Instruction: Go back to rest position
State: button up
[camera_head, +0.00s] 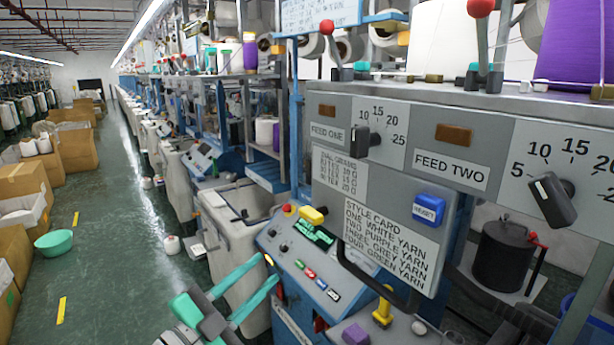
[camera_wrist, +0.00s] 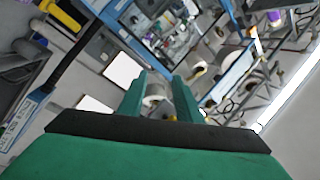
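My gripper (camera_head: 268,270) has two teal fingers and reaches in from the bottom of the head view. The fingers stand apart with nothing between them. They appear in front of and left of the sloped control panel (camera_head: 300,268); I cannot tell the exact distance to it. In the wrist view my gripper (camera_wrist: 160,80) also shows a clear gap between the fingers, with machines and spools blurred in the background beyond. No held thing shows in either view.
A grey feed panel (camera_head: 375,195) with dials and a blue button (camera_head: 428,208) stands at the right. A yellow lever (camera_head: 383,308) rises from the lower panel. The green aisle floor (camera_head: 115,270) is open at left, beside cardboard boxes (camera_head: 22,182) and a teal bowl (camera_head: 54,243).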

notch_tip(320, 180, down, 25)
jog(key=s+d+n+t+y, duration=0.25)
jog(key=n+y, duration=0.65)
jog(key=n, duration=0.5)
jog(key=s+d+f+n+g+y, duration=0.3)
jog(key=s+f+n, duration=0.1)
jog(key=s+f, duration=0.85)
jog(key=s+d, duration=0.2)
jog(key=s, duration=0.9)
jog(key=s+d+r, duration=0.1)
jog(key=s+d, duration=0.1)
jog(key=s, duration=1)
jog(key=shift+d, duration=0.15)
